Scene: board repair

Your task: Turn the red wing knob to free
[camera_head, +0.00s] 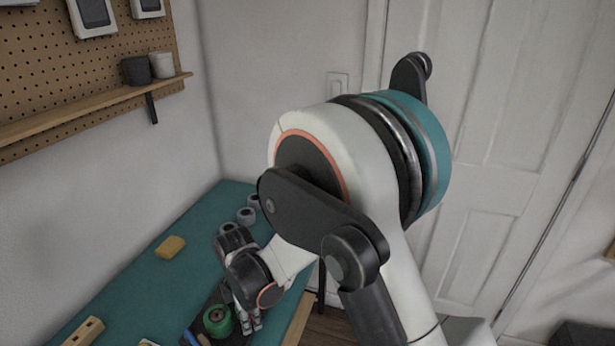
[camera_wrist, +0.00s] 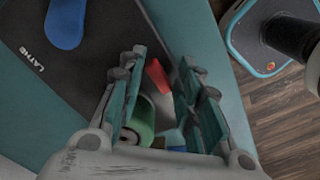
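The red wing knob (camera_wrist: 157,76) shows in the wrist view as a narrow, tilted red piece between the fingers of my gripper (camera_wrist: 161,66). It is close to the right finger, with a clear gap to the left finger. The fingers are apart, and the gripper is open. A green round part (camera_wrist: 140,122) lies below the red piece in the picture, partly behind the left finger. In the head view my gripper (camera_head: 247,322) is low over the bench beside the green part (camera_head: 217,321). The red knob cannot be made out there.
The teal bench (camera_head: 130,285) holds a yellow block (camera_head: 170,247), a wooden piece (camera_head: 84,332) and grey rolls (camera_head: 246,216). The bench edge and wooden floor (camera_wrist: 275,115) lie to the right.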

